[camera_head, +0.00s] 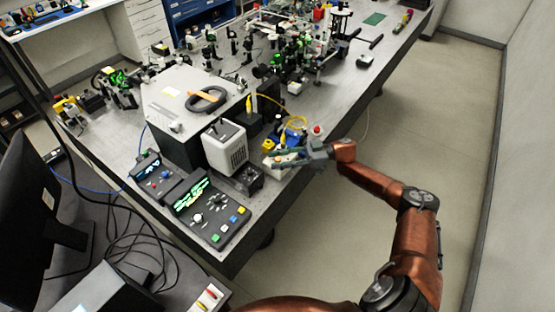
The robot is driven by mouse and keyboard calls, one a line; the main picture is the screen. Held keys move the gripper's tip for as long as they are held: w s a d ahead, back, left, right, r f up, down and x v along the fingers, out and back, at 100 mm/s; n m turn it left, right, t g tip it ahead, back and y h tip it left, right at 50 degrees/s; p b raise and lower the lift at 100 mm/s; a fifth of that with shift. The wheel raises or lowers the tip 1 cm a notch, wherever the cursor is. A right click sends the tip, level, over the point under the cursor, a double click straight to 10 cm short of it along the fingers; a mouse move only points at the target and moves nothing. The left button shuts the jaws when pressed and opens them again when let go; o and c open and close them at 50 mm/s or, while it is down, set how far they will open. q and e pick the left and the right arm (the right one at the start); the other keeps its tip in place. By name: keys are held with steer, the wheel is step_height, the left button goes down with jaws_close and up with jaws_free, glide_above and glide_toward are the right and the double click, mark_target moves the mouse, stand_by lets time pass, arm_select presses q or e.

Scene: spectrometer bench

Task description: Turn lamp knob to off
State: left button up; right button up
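I cannot single out the lamp knob for certain. A control box (212,211) with a green lit display, a pale round knob (197,217) and coloured buttons sits at the bench's near corner. A smaller box (158,176) with a lit display stands left of it. A white vented housing (225,147) stands behind them. My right gripper (284,160) reaches in from the right over the bench's right edge, beside a small pale box with yellow parts, which it partly hides. The finger gap is too small to make out. My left gripper is not in view.
The bench (262,210) has a bare strip along its near right edge. A large pale box (172,112) with a black coil stands behind the housing, and crowded optics fill the far part. A monitor (40,220) and loose cables are at left. The floor at right is clear.

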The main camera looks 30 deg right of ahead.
steer(key=v, duration=1.2)
steer(key=shift+w+a+f, duration=0.1)
steer(key=shift+a, duration=0.05)
